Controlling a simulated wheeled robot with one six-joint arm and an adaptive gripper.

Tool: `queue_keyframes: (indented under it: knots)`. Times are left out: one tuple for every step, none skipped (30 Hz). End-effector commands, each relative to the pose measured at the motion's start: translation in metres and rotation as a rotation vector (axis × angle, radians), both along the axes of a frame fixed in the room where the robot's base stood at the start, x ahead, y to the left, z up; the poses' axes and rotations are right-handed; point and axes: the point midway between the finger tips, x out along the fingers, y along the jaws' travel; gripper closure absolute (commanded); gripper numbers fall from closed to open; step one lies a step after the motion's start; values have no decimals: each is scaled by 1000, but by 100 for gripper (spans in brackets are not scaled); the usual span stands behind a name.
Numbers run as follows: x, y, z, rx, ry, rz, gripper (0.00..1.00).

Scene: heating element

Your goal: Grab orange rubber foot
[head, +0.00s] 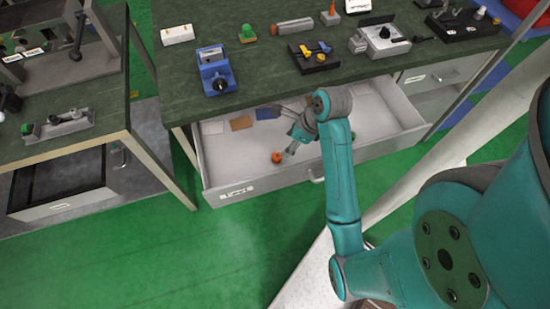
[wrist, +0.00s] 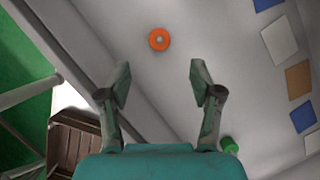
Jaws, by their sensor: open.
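The orange rubber foot (wrist: 159,39) is a small round orange piece with a hole or dimple in its middle. It lies on the white floor of the open drawer, and it also shows in the head view (head: 277,157). My gripper (wrist: 158,75) is open and empty inside the drawer space. In the wrist view the foot lies beyond the fingertips, roughly centred between them and apart from both. In the head view my gripper (head: 291,150) is just right of the foot. Its height above the drawer floor is hard to tell.
The drawer's front wall (head: 250,189) and the workbench top (head: 270,75) border the space. A green piece (wrist: 229,145) lies right of my right finger. Several flat blue, white and brown pieces (wrist: 298,79) lie along the drawer's far side. The drawer floor around the foot is clear.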

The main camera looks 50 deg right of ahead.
Motion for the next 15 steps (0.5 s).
queue_keyframes:
  knots:
    - [-1, 0, -2, 13, 9, -8, 35]
    - [0, 1, -4, 18, 12, -11, 35]
    - [1, 2, -8, 21, 13, -14, 35]
    - [3, 2, -12, 21, 14, -13, 35]
    - [4, 3, -17, 22, 15, -13, 35]
    - [6, 4, -22, 21, 15, -13, 35]
    - [8, 5, -27, 21, 15, -13, 35]
    - [10, 5, -31, 20, 14, -13, 35]
    - [12, 6, -36, 20, 15, -12, 35]
    - [13, 7, -39, 20, 14, -12, 35]
    - [14, 7, -42, 18, 13, -11, 35]
    - [15, 8, -46, 20, 14, -12, 35]
    - [16, 8, -47, 18, 13, -11, 35]
    - [17, 8, -49, 18, 12, -12, 35]
    - [18, 8, -50, 17, 11, -12, 35]
